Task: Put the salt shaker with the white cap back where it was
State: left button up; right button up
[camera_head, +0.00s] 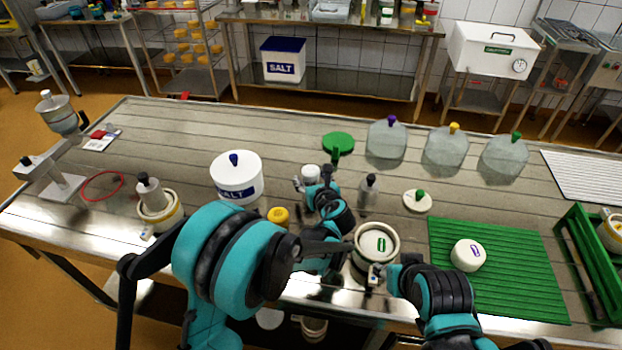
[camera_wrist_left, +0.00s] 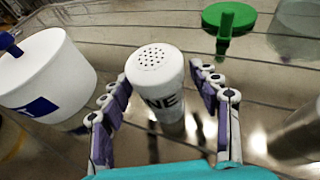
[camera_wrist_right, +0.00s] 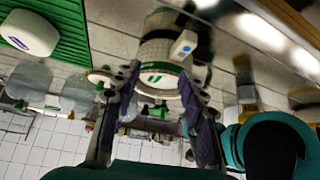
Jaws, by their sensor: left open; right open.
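The salt shaker with the white, holed cap (camera_wrist_left: 155,68) stands upright on the table, with the letters "NE" showing on its side. It also shows in the head view (camera_head: 311,172), partly hidden by my left gripper. My left gripper (camera_wrist_left: 160,100) is open, with one finger on each side of the shaker; I cannot tell whether they touch it. My right gripper (camera_head: 376,274) is open at the near side of a white mould (camera_head: 362,270) with a green-marked white top. In the right wrist view, that mould (camera_wrist_right: 158,52) shows between and beyond the fingers.
A green mat (camera_head: 510,270) bears a white cheese (camera_head: 467,255).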

pick_arm(q)
jog(key=p+v, duration=0.3)
jog(key=v, duration=0.9)
jog(key=shift+s+f, duration=0.1)
jog(key=shift+f, duration=0.05)
